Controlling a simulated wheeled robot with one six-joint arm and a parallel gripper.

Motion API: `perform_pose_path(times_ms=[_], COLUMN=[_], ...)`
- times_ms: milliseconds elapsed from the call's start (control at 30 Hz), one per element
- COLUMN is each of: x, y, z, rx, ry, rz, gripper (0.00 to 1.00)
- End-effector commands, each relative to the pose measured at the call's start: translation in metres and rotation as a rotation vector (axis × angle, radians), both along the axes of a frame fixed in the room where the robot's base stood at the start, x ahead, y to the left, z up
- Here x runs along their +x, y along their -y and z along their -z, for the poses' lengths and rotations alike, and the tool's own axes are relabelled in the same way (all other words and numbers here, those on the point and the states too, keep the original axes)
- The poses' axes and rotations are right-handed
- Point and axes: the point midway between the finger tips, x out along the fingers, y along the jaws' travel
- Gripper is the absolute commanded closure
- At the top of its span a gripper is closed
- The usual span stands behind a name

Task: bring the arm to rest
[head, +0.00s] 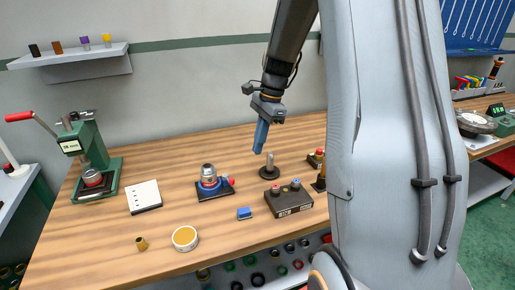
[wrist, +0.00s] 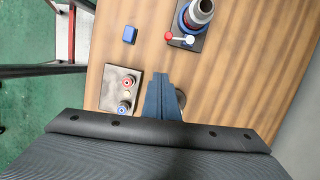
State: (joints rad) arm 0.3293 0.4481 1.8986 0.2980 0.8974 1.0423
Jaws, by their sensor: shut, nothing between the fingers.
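My gripper (head: 260,137) hangs from the arm above the middle-back of the wooden bench (head: 110,227), with its blue fingers together and nothing between them. In the wrist view the shut blue fingers (wrist: 161,84) point over the bench, beside a grey box with round buttons (wrist: 120,89). Part of the post's base is hidden behind the fingers there.
A vise-like fixture (head: 210,184) holds a metal piece.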

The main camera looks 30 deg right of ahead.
Motion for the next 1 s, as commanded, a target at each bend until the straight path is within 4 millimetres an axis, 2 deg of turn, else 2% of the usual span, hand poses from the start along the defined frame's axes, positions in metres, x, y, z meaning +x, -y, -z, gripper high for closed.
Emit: perform_pose_path(times_ms=[333,467,567,700,800,900,1000], x=[0.000,-0.011,-0.035,-0.083,-0.116,-0.144,-0.161], y=[-0.001,-0.013,-0.036,-0.073,-0.093,-0.106,-0.114], z=[0.000,0.003,0.009,0.023,0.032,0.040,0.045], rx=[-0.001,-0.026,-0.075,-0.162,-0.215,-0.253,-0.278], ry=[0.001,0.025,0.073,0.159,0.213,0.253,0.280], rz=[-0.003,-0.107,-0.329,-0.766,-1.066,-1.308,-1.466], gripper=[1.00,1.00,1.00,1.00,1.00,1.00,1.00])
